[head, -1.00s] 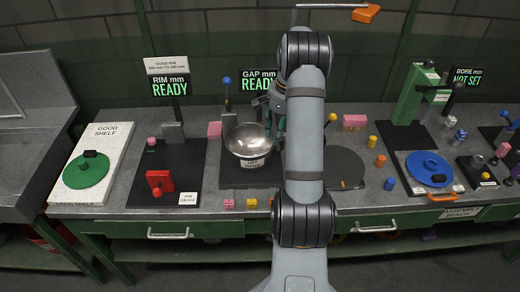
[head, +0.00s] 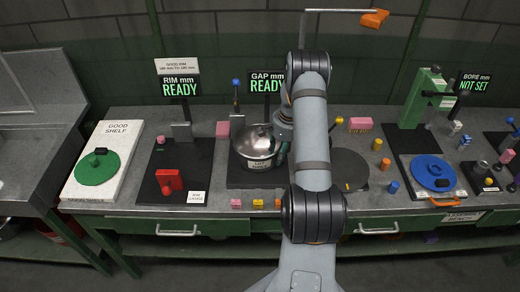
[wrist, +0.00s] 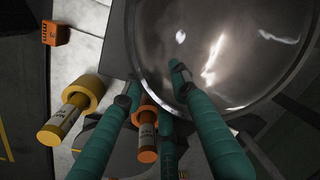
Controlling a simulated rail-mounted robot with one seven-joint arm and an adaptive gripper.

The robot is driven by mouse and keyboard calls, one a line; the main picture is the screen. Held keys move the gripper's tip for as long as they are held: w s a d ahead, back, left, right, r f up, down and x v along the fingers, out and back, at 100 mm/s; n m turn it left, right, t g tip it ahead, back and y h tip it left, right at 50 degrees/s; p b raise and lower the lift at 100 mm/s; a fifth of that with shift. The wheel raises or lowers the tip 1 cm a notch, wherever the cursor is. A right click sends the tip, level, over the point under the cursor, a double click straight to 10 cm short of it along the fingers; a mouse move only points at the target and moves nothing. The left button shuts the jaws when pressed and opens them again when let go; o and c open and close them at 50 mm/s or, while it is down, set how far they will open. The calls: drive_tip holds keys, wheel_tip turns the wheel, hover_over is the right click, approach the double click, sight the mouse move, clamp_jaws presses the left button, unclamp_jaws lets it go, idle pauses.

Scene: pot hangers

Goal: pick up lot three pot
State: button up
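My gripper (wrist: 152,85) has teal fingers spread apart at the pot's near edge. One fingertip overlaps the metal in the picture, while the others lie outside the rim. Contact with the rim cannot be told. In the head view my gripper (head: 282,138) is at the pot's right side, partly hidden by my arm.
Orange-ended (wrist: 147,130) and yellow-ended (wrist: 67,110) cylinders lie near my fingers in the wrist view.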

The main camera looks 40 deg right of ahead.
drive_tip(key=shift+c, duration=0.5)
clamp_jaws()
idle(0.4)
